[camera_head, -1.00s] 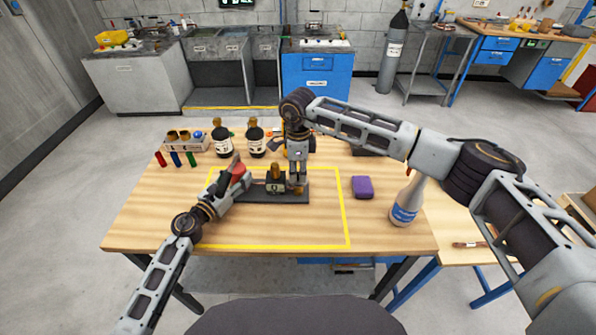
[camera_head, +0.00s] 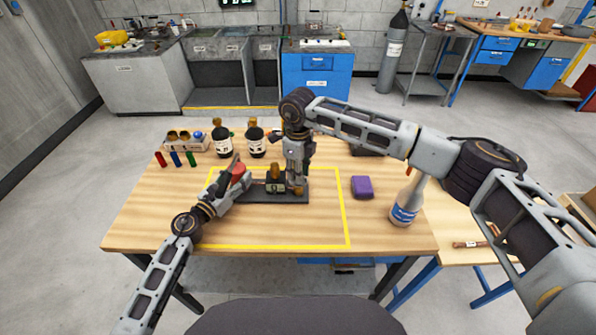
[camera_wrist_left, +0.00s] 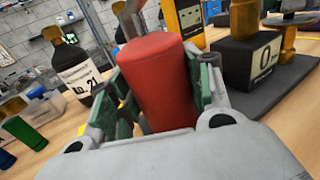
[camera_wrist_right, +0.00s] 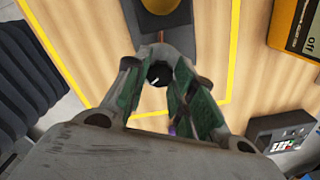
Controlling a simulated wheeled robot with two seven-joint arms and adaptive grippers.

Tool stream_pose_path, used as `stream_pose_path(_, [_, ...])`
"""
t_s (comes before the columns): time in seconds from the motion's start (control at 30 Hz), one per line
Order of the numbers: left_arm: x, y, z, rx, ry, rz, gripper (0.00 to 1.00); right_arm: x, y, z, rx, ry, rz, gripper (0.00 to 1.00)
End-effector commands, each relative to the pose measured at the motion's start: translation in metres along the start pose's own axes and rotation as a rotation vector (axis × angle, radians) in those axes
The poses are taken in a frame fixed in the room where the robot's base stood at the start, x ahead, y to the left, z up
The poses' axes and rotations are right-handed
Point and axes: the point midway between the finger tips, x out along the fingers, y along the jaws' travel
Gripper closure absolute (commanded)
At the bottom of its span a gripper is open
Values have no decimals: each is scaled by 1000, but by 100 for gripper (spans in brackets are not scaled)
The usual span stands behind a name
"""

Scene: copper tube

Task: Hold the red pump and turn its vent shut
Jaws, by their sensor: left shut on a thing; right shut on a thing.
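The red pump (camera_head: 238,169) is a red cylinder at the left end of a dark base plate (camera_head: 240,196) on the table. My left gripper (camera_head: 234,178) is shut on it; the left wrist view shows the red body (camera_wrist_left: 157,82) between the green-padded fingers. My right gripper (camera_head: 297,186) points down over the plate's right end. In the right wrist view its fingers are closed around a round black knob (camera_wrist_right: 157,74) with a small white mark, apparently the vent. A dark block (camera_head: 275,187) marked 0 with a brass top stands between the grippers.
Two dark bottles (camera_head: 221,140) and a crate (camera_head: 184,142) stand behind at the left. A yellow meter (camera_wrist_left: 185,22) stands behind the plate. A purple block (camera_head: 362,187) and a white spray bottle (camera_head: 405,207) are to the right. The table front is clear.

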Motion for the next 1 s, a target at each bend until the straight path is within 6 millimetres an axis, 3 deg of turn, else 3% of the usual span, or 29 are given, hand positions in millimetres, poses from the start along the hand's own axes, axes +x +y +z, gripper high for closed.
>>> stream_pose_path(0.5, [0, -2, 1, 1, -1, -4, 100, -2, -1, 1, 30, -4, -2, 98])
stream_pose_path(0.53, [0, -2, 1, 1, -1, -4, 100, -2, -1, 1, 30, -4, -2, 72])
stream_pose_path(0.7, [0, -2, 1, 1, -1, -4, 100, -1, -1, 1, 30, -3, -2, 51])
stream_pose_path(1.0, [0, -1, 1, 0, -1, -3, 100, -1, 0, 0, 29, -1, 0, 51])
